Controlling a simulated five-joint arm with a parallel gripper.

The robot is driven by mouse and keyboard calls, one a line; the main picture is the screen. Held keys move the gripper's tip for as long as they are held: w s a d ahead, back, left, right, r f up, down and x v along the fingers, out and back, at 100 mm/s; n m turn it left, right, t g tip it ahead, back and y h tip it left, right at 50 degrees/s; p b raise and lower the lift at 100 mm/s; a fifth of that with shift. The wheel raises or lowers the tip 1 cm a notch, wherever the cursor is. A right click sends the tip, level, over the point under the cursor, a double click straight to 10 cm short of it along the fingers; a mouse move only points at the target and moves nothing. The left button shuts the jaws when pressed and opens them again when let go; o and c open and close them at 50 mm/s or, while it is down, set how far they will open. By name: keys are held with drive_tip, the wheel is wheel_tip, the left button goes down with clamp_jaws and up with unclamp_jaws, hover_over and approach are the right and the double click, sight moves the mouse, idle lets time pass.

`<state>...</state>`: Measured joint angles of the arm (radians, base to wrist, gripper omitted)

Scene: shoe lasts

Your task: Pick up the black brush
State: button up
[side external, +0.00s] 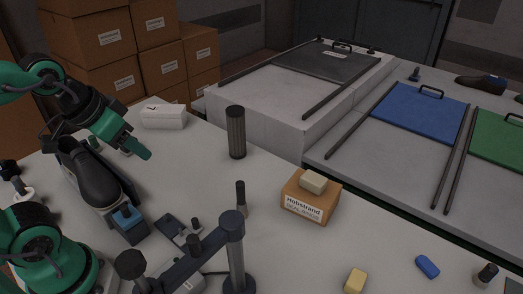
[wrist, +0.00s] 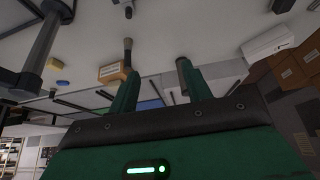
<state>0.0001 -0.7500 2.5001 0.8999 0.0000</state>
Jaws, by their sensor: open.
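A slim upright item with a black top and a greyer lower part (side external: 241,198) stands on the light table left of the Holstrand box; it may be the black brush, but I cannot tell for sure. It also shows as a slim dark shape (wrist: 128,47) in the upside-down wrist view, beyond the left finger. My gripper (side external: 142,151) is in the air at the left, above the table and well apart from this item. The wrist view shows its two green fingers (wrist: 160,90) spread, with nothing held between them.
A tall dark cylinder (side external: 236,133) stands behind the slim item. The Holstrand box (side external: 309,203) carries a pale block (side external: 313,182). A black shoe last (side external: 97,182) lies below my gripper. A dark stand (side external: 234,250) rises in front. A white box (side external: 163,116) sits behind.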

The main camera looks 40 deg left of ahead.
drive_tip(key=shift+w, duration=0.15)
drive_tip(key=m+g, duration=0.2)
drive_tip(key=g, duration=0.3)
approach(241, 183)
drive_tip(key=f, duration=0.5)
drive_tip(key=shift+w+a+f, duration=0.1)
drive_tip(key=shift+a+f, duration=0.15)
drive_tip(key=shift+f, duration=0.05)
drive_tip(key=shift+w+d+f+g, duration=0.2)
drive_tip(key=shift+f+g, duration=0.1)
drive_tip(key=shift+f, duration=1.4)
drive_tip(key=shift+s+f, duration=0.15)
drive_tip(key=shift+f, duration=2.45)
